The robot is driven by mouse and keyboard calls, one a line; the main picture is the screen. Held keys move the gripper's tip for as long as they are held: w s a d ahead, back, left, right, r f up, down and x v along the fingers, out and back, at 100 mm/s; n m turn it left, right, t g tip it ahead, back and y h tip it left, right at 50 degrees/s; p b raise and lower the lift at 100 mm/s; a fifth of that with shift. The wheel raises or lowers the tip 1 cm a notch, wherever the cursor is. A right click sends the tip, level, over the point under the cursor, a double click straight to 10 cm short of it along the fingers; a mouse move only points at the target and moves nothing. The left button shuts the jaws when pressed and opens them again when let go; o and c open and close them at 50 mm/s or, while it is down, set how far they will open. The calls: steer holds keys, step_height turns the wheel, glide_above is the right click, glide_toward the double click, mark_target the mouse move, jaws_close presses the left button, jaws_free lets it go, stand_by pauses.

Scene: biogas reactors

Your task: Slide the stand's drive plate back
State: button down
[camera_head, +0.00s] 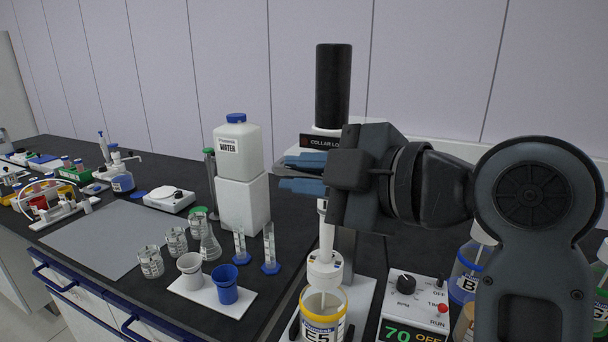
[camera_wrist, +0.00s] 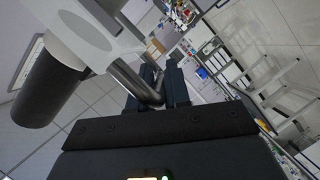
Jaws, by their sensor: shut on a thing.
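The stand carries a black motor cylinder (camera_head: 333,85) on its white drive plate (camera_head: 322,131). A dark label on the plate's front reads "COLLAR LO…", the rest hidden by my gripper. My gripper (camera_head: 300,173) is just below and in front of this label, its blue fingers pointing left. In the wrist view, my gripper (camera_wrist: 165,88) is shut on a grey metal bar (camera_wrist: 135,80) that runs from the white plate (camera_wrist: 90,38). The motor cylinder (camera_wrist: 48,88) is at the left there. Below, a white collar (camera_head: 325,268) on a shaft sits over the yellow-rimmed bottle E5 (camera_head: 323,318).
A controller (camera_head: 413,315) reading "70 OFF" stands right of the bottle, with bottle B (camera_head: 466,275) beyond. A white water jug (camera_head: 237,150) stands on a white block at left. Cylinders and a tray with two cups (camera_head: 212,294) are nearby. A grey mat (camera_head: 100,238) lies bare.

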mark_target(344, 111)
steer(key=w+d+b, duration=0.1)
steer(key=w, duration=0.2)
steer(key=w+d+b, duration=0.1)
steer(key=w, duration=0.3)
steer(key=w+d, duration=0.2)
steer(key=w, duration=0.2)
steer(key=shift+b, duration=0.4)
steer(key=c, duration=1.5)
jaws_free()
steer(key=shift+o, duration=0.3)
steer(key=b+v, duration=0.1)
steer(key=v, duration=0.7)
steer(key=shift+f, duration=0.1)
